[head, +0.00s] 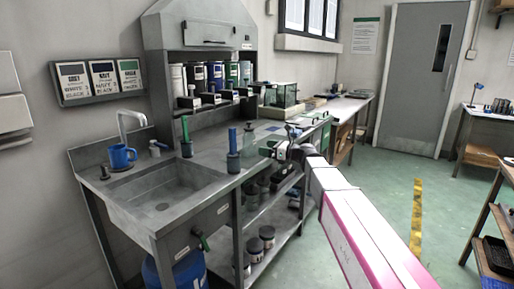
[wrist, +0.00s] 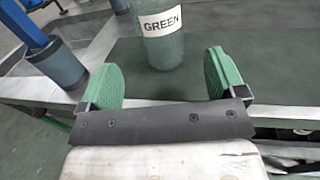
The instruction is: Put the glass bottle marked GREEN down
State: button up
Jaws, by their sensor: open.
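The clear greenish glass bottle (wrist: 162,48) carries a white label reading GREEN. In the wrist view it stands upright on the grey worktop, its top cut off by the frame. My gripper (wrist: 160,72) is open, with a green pad on each side. The bottle is in line with the gap between the pads, just beyond them, and neither pad appears to touch it. In the head view my gripper (head: 279,148) is at the front edge of the counter, and the bottle (head: 250,143) shows faintly beside it.
A grey cup with a blue-handled tool (wrist: 58,62) stands left of the bottle. A green-handled tool (head: 186,135) stands farther left, near a sink (head: 165,194) and blue mug (head: 121,157). Small labelled stands (head: 210,98) line the back. Shelves with jars (head: 267,236) lie below.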

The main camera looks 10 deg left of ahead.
jog(key=shift+v, duration=1.6)
jog(key=s+d+f+n+g+h, duration=0.1)
jog(key=s+d+f+n+h, duration=0.25)
jog(key=f, duration=0.35)
jog(key=s+d+f+n+h, duration=0.2)
jog(key=d+f+n, duration=0.1)
jog(key=d+f, duration=0.3)
jog(key=s+d+f+n+g+h, duration=0.1)
jog(key=s+d+f+n+h, duration=0.25)
jog(key=f, duration=0.45)
jog(key=s+d+f+n+g+h, duration=0.1)
jog(key=s+d+f+n+h, duration=0.3)
jog(key=d, duration=0.5)
jog(key=s+d+f+n+g+h, duration=0.1)
jog(key=s+d+f+n+h, duration=0.3)
jog(key=s+d+f, duration=0.5)
jog(key=d+n, duration=0.1)
jog(key=n, duration=0.1)
jog(key=shift+d+n+h, duration=0.3)
jog(key=shift+d, duration=0.05)
